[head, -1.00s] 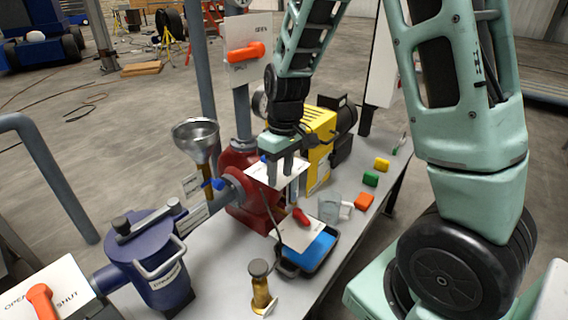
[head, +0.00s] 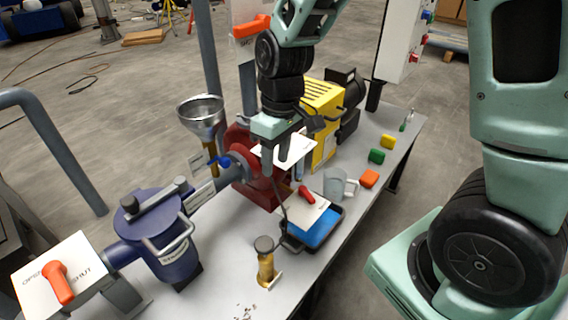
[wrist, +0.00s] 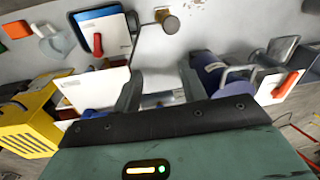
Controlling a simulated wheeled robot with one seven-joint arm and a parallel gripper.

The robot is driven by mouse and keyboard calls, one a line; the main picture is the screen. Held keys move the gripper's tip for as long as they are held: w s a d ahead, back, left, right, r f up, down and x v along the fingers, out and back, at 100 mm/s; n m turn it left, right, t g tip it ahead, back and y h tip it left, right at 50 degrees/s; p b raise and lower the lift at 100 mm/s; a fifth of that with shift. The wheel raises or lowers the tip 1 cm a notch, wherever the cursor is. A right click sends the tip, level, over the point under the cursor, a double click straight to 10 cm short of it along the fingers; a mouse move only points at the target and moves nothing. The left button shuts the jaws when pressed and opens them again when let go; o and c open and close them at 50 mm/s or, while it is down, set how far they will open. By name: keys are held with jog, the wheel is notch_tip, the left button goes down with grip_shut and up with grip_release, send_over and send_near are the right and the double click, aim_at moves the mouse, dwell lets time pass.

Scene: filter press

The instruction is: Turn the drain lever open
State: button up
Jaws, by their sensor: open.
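A small red lever (head: 306,195) sits on a white plate over a black tray with a blue inside (head: 318,232). It also shows in the wrist view (wrist: 97,45). Its lettering is too small to read. An orange lever (head: 58,282) sits on a white OPEN/SHUT plate at the lower left, and shows at the right in the wrist view (wrist: 286,84). Another orange lever (head: 250,26) is on the pole plate at the top. I cannot tell which is the drain lever. My gripper (head: 276,165) is open and empty over the red pump's white plate, apart from all the levers.
A blue strainer pot (head: 168,250) and a metal funnel (head: 201,108) stand left of my gripper. The red pump body (head: 262,195) is below it. A yellow motor unit (head: 322,110), clear jug (head: 336,184) and brass sample cup (head: 265,265) share the grey bench.

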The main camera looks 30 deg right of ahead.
jog(key=w+d+f+m+b, duration=0.3)
jog(key=w+d+f+b, duration=0.1)
jog(key=d+f+b, duration=0.25)
jog(key=m+h+b, duration=0.1)
jog(key=m+b, duration=0.2)
jog(key=b, duration=0.3)
send_over(309, 195)
notch_tip(309, 195, down, 2)
notch_tip(309, 195, down, 17)
jog(key=shift+s+f+b, duration=0.1)
jog(key=shift+f+b, duration=0.05)
jog(key=shift+b, duration=0.6)
grip_shut()
